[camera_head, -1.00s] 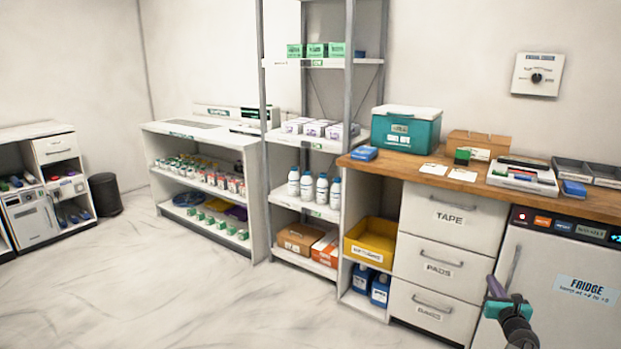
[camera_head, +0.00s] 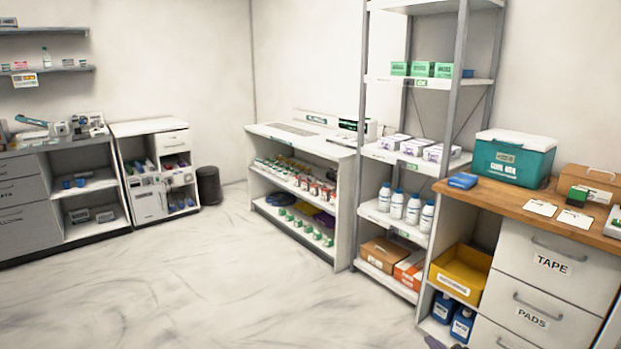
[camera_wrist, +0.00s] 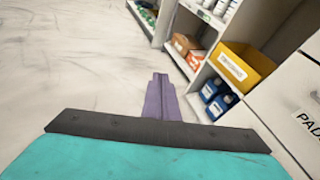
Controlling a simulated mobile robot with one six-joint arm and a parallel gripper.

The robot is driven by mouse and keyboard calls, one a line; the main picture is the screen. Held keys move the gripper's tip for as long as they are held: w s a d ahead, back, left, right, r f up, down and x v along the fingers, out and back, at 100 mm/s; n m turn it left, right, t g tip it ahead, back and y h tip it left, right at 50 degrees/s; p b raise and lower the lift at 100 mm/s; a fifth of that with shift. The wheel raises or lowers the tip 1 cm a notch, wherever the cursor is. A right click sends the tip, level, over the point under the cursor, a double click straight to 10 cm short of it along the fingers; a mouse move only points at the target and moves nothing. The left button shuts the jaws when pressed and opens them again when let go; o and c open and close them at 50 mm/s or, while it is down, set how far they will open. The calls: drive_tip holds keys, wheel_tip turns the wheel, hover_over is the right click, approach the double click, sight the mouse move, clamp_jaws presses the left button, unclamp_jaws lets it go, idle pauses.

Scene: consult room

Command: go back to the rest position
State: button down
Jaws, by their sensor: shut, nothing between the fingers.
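My gripper (camera_wrist: 160,98) shows in the wrist view as purple fingers pressed together beyond a dark bar and a teal body. It is shut and empty. It points out over the pale floor, with shelving and drawers beyond and to its right. In the head view only a small dark tip shows at the bottom edge, in front of the drawer unit; most of the arm is out of the frame.
The wooden counter with TAPE and PADS drawers (camera_head: 545,262) stands at the right. A metal rack (camera_head: 462,130), a low white shelf unit (camera_head: 343,215), a black bin (camera_head: 208,186) and grey cabinets (camera_head: 25,212) line the walls. The marbled floor (camera_head: 200,285) is clear.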

drive_tip(key=s+a+f+n+g+y+p, duration=0.2)
drive_tip(key=a+f+n+y, duration=0.15)
drive_tip(key=a, duration=0.95)
drive_tip(key=s+a+f+n+g+y+p, duration=0.1)
drive_tip(key=s+a+f+n+g, duration=0.25)
drive_tip(key=s+a, duration=0.3)
drive_tip(key=s+a+f+n+g+p, duration=0.2)
drive_tip(key=s+a+n, duration=0.3)
drive_tip(key=a, duration=0.3)
drive_tip(key=s+a+f+n+g+y+p, duration=0.1)
drive_tip(key=s+a+f+n+g, duration=0.3)
drive_tip(key=a, duration=0.3)
drive_tip(key=s+a+f+n+g+h+p, duration=0.15)
drive_tip(key=s+n, duration=0.25)
drive_tip(key=s, duration=0.5)
drive_tip(key=s+f+n+g+h, duration=0.1)
drive_tip(key=s+f+n+g, duration=0.2)
drive_tip(key=s, duration=0.5)
drive_tip(key=s+d+r+n+g+h, duration=0.2)
drive_tip(key=s+d+n+g+h, duration=0.1)
drive_tip(key=s+d+n, duration=0.6)
drive_tip(key=shift+s+d+r+n+h, duration=0.15)
drive_tip(key=shift+s+d+n+h, duration=0.1)
drive_tip(key=shift+n+h, duration=0.5)
